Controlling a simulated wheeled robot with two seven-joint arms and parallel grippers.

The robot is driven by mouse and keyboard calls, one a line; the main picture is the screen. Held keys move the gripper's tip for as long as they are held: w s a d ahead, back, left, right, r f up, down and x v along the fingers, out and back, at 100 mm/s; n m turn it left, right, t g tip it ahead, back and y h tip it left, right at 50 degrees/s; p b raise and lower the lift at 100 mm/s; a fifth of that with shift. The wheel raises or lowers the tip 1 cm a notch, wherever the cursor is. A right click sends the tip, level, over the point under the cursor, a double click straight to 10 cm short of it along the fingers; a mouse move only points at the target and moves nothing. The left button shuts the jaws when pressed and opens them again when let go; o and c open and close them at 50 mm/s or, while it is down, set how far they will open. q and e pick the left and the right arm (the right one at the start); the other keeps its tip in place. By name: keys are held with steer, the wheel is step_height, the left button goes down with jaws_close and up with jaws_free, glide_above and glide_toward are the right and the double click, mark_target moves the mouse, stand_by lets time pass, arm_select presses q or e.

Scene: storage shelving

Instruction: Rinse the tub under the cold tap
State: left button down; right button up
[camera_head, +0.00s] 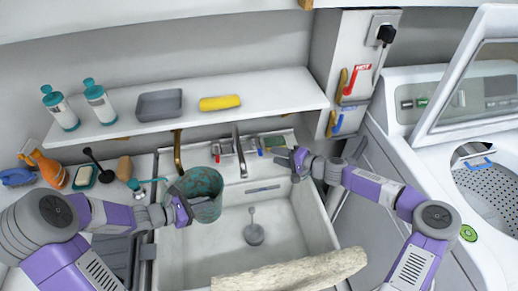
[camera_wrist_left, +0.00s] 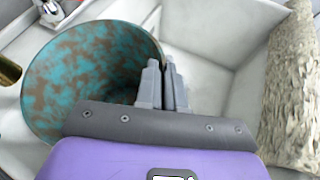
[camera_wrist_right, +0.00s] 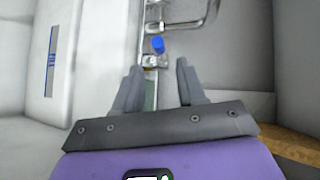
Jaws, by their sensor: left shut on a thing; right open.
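The tub (camera_head: 207,183) is teal with brown mottling. My left gripper (camera_head: 178,207) is shut on its rim and holds it over the left side of the sink (camera_head: 222,262); the tub also shows in the left wrist view (camera_wrist_left: 85,65), open side visible. The tap spout (camera_head: 239,150) stands at the back of the sink, right of the tub. A blue-marked tap handle (camera_head: 260,150) is right of the spout, a red-marked one (camera_head: 217,155) left. My right gripper (camera_head: 297,158) is open and empty, right of the blue mark (camera_wrist_right: 157,44), which lies ahead between its fingers in the right wrist view.
A pale rough log-like piece (camera_head: 290,273) lies across the sink's front. A grey long-handled thing (camera_head: 254,233) is in the basin. A shelf (camera_head: 190,115) with bottles, a grey tray and a yellow roll is above. Red HOT (camera_head: 352,82) and blue (camera_head: 337,122) levers are on the right-hand panel.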

mark_target(259, 149)
steer(key=b+x, duration=0.1)
steer(key=x, duration=0.8)
steer(key=shift+f, duration=0.1)
jaws_close()
